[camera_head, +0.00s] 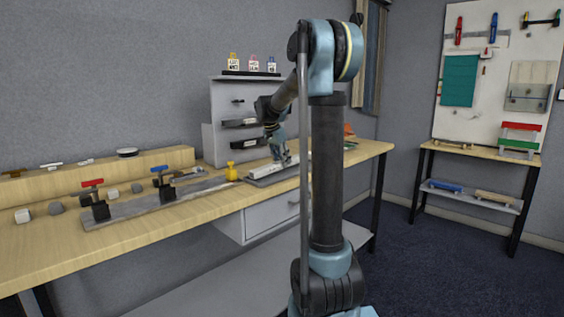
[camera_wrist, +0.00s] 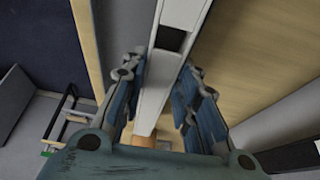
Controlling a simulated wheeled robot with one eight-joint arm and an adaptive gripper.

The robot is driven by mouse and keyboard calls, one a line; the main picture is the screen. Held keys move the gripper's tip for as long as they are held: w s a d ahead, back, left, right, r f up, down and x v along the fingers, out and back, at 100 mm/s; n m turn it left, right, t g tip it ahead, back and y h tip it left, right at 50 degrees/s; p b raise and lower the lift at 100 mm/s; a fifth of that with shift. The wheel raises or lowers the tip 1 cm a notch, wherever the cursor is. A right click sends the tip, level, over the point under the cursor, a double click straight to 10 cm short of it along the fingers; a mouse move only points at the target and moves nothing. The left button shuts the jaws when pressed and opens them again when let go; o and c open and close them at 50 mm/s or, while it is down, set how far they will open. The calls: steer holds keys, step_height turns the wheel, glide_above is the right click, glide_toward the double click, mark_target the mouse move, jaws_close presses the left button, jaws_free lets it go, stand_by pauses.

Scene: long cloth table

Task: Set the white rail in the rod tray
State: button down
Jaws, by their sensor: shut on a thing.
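The white rail (camera_head: 265,167) is long and narrow and lies low over the grey rod tray (camera_head: 258,183) near the right part of the table. My gripper (camera_head: 284,160) is shut on the white rail, pointing down at it. In the wrist view the rail (camera_wrist: 182,12) runs from the top edge down between the two blue fingers of my gripper (camera_wrist: 160,85). A dark gap shows on its surface. I cannot tell whether the rail rests on the tray floor or is held just above it.
A yellow object (camera_head: 231,172) stands just left of the tray. Further left, a grey board carries a red-handled clamp (camera_head: 97,200) and a blue-handled clamp (camera_head: 162,184). A grey cabinet (camera_head: 222,100) stands behind. The front left of the wooden table (camera_head: 60,245) is clear.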

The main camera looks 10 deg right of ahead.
steer(key=shift+f, duration=0.45)
steer(key=c, duration=1.2)
jaws_free()
steer(key=shift+c, duration=0.2)
steer(key=shift+r, duration=0.1)
steer(key=shift+r, duration=0.25)
steer(key=v, duration=1.2)
steer(key=shift+r, duration=0.2)
steer(key=s+d+f+n+y, duration=0.1)
steer(key=s+f+n, duration=0.2)
steer(key=s+f, duration=0.6)
steer(key=s+d+f+n+y, duration=0.1)
steer(key=s+f+n, duration=0.3)
steer(key=s+f, duration=0.6)
steer(key=s+d+f+n+y, duration=0.1)
steer(key=s+f+n, duration=0.3)
steer(key=s+f, duration=0.6)
steer(key=s+d, duration=0.1)
steer(key=s, duration=1.1)
steer(key=shift+s+g+y, duration=0.25)
steer(key=shift+g+y, duration=0.05)
steer(key=shift+y, duration=0.1)
